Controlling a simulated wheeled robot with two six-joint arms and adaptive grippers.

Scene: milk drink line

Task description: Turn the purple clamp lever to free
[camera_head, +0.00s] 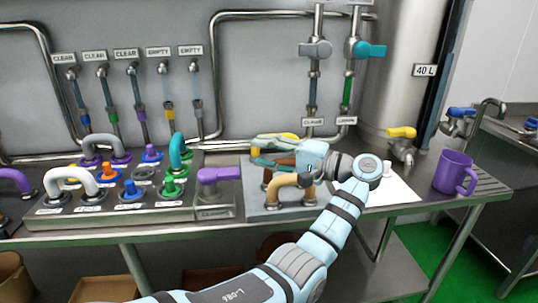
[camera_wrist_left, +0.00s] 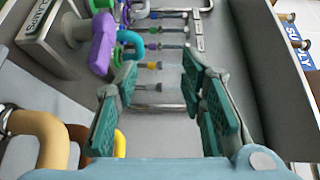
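The purple clamp lever (camera_head: 220,175) sits on a grey block (camera_head: 215,205) with a small label, at the right end of the valve panel. Its handle points right in the head view. It also shows in the left wrist view, with the purple lever (camera_wrist_left: 101,45) at the upper left, beyond and left of my fingers. My left gripper (camera_head: 262,152) is open and empty, to the right of the lever and apart from it. Both open fingers (camera_wrist_left: 160,75) show in the left wrist view with nothing between them. My right gripper is not in view.
Tan, brown and yellow bent pipes stand on a grey plate (camera_head: 254,207) beneath my left gripper. Left of the lever, a panel (camera_head: 95,221) carries several coloured hose ends and plugs. A purple mug (camera_head: 451,172) stands at the right, beside a white sheet (camera_head: 398,192).

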